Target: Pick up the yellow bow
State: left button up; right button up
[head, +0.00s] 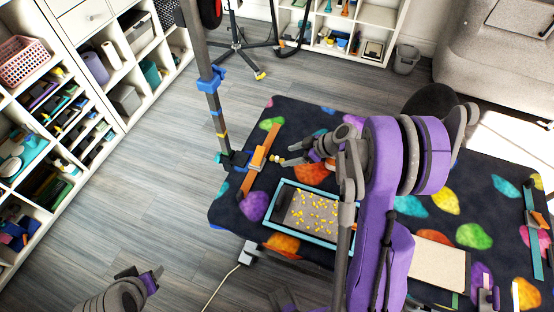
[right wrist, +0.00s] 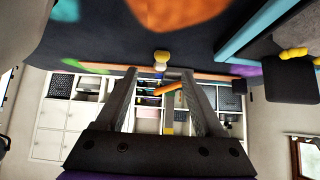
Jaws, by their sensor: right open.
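A small yellow bow (head: 276,159) lies near the left end of the dark patterned mat, beside an orange strip. In the right wrist view a pale yellow piece that looks like the bow (right wrist: 161,58) shows ahead of the fingers, roughly midway between them. My right gripper (head: 292,161) is open and empty, just right of the bow; its fingers also show in the right wrist view (right wrist: 160,82). Whether they touch the bow I cannot tell. My left gripper (head: 146,274) is low at the left over the floor, its fingers apart and empty.
A blue-rimmed tray (head: 318,184) with yellow bits stands on the mat (head: 225,205) under my right arm. An orange strip (head: 257,158) and a post with blue clamps (head: 212,95) stand at the mat's left end. Shelves (head: 105,45) line the left; floor between is clear.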

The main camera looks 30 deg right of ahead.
aim_at(278, 157)
jog(key=x, duration=0.5)
jog(key=shift+w+a+r, duration=0.15)
jog(key=shift+r, duration=0.15)
grip_shut()
